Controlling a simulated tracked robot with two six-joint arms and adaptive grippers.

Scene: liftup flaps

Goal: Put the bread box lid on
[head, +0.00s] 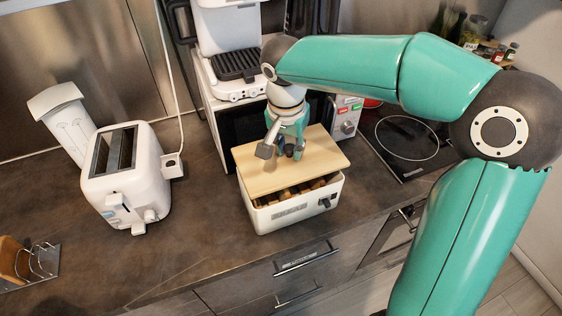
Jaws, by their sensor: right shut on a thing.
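The bread box (285,216) is a white bin standing on the dark counter, with brown bread pieces showing inside along its front. Its light wooden lid (318,147) lies over the top, set back and a little skewed, so a gap shows at the front and right. I cannot tell whether the lid touches the rim at the back. My right gripper (284,152) points down over the lid's middle and is shut on it, probably at a handle that the fingers hide. My left gripper is not in view.
A white toaster (122,178) stands to the left of the box. A dark hob (405,140) is at the right. The counter between toaster and box is free.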

